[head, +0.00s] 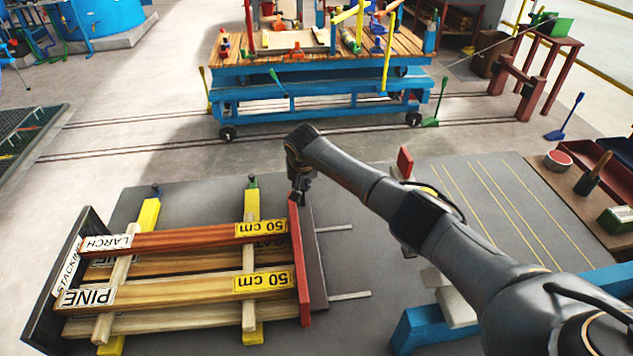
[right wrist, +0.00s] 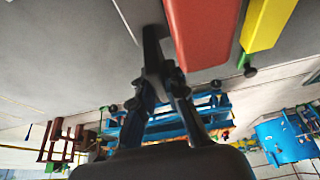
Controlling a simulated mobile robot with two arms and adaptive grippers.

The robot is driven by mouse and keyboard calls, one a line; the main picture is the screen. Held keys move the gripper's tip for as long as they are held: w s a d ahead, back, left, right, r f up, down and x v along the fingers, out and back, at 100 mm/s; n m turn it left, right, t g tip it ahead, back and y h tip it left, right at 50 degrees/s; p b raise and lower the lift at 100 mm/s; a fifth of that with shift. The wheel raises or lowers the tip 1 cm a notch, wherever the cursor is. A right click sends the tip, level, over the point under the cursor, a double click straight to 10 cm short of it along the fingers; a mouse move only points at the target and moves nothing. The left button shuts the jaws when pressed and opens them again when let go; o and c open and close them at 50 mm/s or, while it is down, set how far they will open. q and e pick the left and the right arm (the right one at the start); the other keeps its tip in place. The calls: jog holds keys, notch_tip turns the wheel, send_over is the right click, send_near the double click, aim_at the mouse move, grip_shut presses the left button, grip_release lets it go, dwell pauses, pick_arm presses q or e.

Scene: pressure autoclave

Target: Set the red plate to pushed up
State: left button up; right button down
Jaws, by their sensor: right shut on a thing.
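The red plate (head: 301,270) stands upright along the right end of the stacked boards, with a dark grey bar (head: 316,250) along its right side. My left gripper is not in view.
Two metal rods (head: 348,296) lie right of the bar. Yellow rails (head: 251,205) support the boards, and a dark end wall (head: 55,285) stands at their left. A small red block (head: 405,162) is near my right arm. A blue cart (head: 320,95) stands behind.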

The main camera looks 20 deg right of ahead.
jog(key=c, duration=1.4)
grip_release()
jog(key=shift+w, duration=0.1)
jog(key=shift+o, duration=0.2)
jog(key=v, duration=1.2)
